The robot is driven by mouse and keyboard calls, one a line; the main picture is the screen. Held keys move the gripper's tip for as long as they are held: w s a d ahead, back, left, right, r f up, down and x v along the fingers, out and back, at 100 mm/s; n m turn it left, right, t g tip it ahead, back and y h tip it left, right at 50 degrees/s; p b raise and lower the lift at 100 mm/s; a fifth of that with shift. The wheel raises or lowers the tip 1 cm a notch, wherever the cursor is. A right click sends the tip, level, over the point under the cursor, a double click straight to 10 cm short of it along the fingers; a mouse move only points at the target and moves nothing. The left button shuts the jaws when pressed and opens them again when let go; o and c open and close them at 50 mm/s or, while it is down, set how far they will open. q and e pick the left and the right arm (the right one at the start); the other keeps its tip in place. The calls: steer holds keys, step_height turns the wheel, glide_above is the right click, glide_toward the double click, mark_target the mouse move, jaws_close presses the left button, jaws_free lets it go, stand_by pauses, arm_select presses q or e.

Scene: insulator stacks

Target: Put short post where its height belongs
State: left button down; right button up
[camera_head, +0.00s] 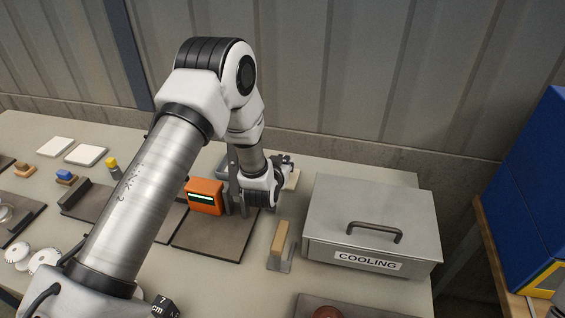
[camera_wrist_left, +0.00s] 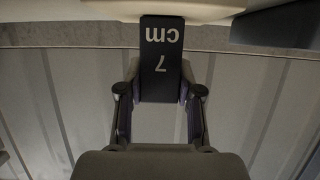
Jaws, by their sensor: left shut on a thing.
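My left gripper (camera_wrist_left: 160,92) is shut on a dark block marked "7 cm" (camera_wrist_left: 161,58), whose lettering appears upside down in the left wrist view. A fingertip lies against each side of it. In the head view my left gripper (camera_head: 277,168) is at the back of the table, mostly hidden behind its wrist, and what it holds is hidden there. I cannot tell which piece is the short post.
An orange box with a lit display (camera_head: 205,196) stands on a dark plate (camera_head: 212,240) left of my wrist. A wood-handled tool (camera_head: 280,243) and a metal box labelled COOLING (camera_head: 372,215) are to the right. White tiles (camera_head: 86,155) lie at the back left. A wall (camera_head: 350,80) closes the back.

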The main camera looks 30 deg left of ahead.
arm_select(q)
steer(key=shift+f, duration=0.2)
steer(key=c, duration=0.8)
jaws_free()
steer(key=shift+o, duration=0.2)
steer(key=shift+r, duration=0.3)
steer(key=shift+s+d, duration=0.1)
steer(key=shift+s, duration=0.2)
steer(key=b+v, duration=0.2)
steer(key=v, duration=0.9)
steer(key=shift+s+r+b, duration=0.2)
steer(key=shift+b, duration=0.1)
